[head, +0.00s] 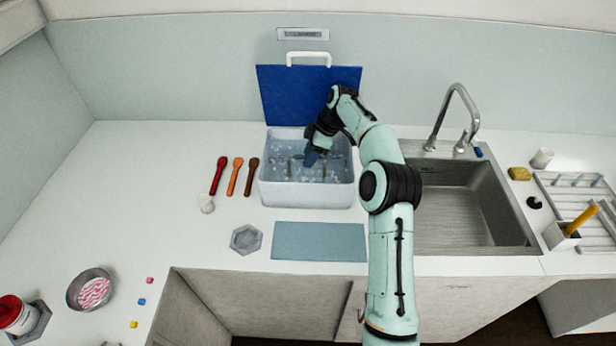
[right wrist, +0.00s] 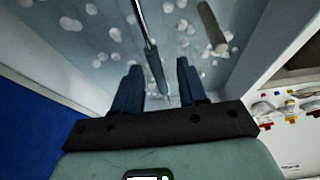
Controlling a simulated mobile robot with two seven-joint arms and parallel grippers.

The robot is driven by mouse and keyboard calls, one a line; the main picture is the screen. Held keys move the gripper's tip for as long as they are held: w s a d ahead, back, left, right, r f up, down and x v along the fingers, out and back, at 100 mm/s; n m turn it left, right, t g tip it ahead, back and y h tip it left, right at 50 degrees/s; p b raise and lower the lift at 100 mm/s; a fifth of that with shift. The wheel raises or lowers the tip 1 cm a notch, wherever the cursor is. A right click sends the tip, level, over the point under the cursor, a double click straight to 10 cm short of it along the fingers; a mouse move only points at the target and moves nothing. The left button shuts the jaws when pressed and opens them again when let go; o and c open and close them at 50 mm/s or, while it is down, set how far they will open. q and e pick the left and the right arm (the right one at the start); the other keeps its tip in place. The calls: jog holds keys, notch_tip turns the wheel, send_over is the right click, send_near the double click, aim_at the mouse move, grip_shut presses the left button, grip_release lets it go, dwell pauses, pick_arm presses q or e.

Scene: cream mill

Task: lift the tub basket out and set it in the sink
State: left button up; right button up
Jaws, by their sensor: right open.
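The white tub (head: 305,195) stands on the counter, filled with bluish water and white bubbles. Its blue lid (head: 300,95) stands open behind it, with a white handle on top. My right gripper (head: 311,158) reaches down into the tub from above. In the right wrist view its two blue fingers are open (right wrist: 159,82), with a thin metal rod with a blue-grey sleeve (right wrist: 152,60) showing between them. The rod may be the basket's handle; I cannot tell whether the fingers touch it. The basket itself is mostly hidden by water and bubbles. The empty steel sink (head: 465,205) is at the right. My left gripper is out of view.
The tap (head: 455,115) arches behind the sink. A blue-grey mat (head: 320,242) lies in front of the tub. Red, orange and brown spoons (head: 235,177) lie left of it, near a grey hexagonal dish (head: 246,239). A drying rack (head: 580,195) stands right of the sink.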

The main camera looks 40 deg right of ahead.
aim_at(305, 178)
jog(key=x, duration=0.4)
jog(key=shift+w, duration=0.1)
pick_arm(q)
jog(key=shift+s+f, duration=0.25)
pick_arm(e)
grip_shut()
jog(key=shift+r, duration=0.1)
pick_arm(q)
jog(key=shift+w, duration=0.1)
